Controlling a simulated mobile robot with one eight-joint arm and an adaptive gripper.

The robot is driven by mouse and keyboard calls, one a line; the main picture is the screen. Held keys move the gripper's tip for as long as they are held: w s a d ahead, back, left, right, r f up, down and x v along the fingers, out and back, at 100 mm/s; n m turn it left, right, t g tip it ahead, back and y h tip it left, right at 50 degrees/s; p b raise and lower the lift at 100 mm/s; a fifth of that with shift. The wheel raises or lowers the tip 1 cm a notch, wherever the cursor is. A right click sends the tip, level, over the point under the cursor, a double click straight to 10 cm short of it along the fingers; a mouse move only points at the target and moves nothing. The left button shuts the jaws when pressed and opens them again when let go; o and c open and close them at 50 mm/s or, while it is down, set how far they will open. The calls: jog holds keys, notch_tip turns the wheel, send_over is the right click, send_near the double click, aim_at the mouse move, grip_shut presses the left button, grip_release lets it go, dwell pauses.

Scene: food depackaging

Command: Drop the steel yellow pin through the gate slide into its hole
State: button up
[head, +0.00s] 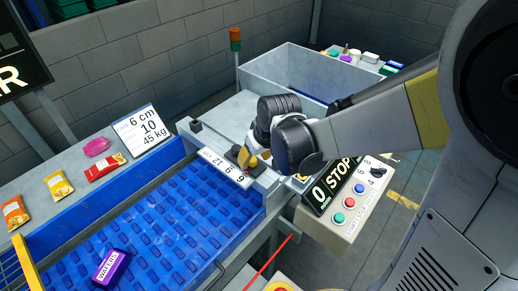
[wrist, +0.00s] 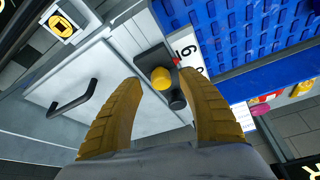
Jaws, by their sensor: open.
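The yellow pin (wrist: 161,78) shows its round head in the wrist view, at the black gate slide (wrist: 146,60). Whether it is seated in a hole or only resting there is hidden. A dark round knob (wrist: 177,99) is beside it, and a small red pointer (wrist: 176,62) faces the number scale (wrist: 188,52). My gripper (wrist: 158,84) is open, its two yellow fingers spread to either side of the pin, with gaps visible. In the head view my gripper (head: 251,150) is over the slide (head: 236,155) at the scale (head: 225,167); the arm hides part of it.
The blue conveyor (head: 170,215) carries a purple waffles pack (head: 111,268). A grey panel with a black handle (wrist: 73,98) lies beside the slide. The control box (head: 345,215) and a grey bin (head: 300,70) are close to my arm. Snack packs lie on the left ledge.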

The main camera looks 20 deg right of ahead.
jog(key=v, duration=0.9)
jog(key=shift+r, duration=0.1)
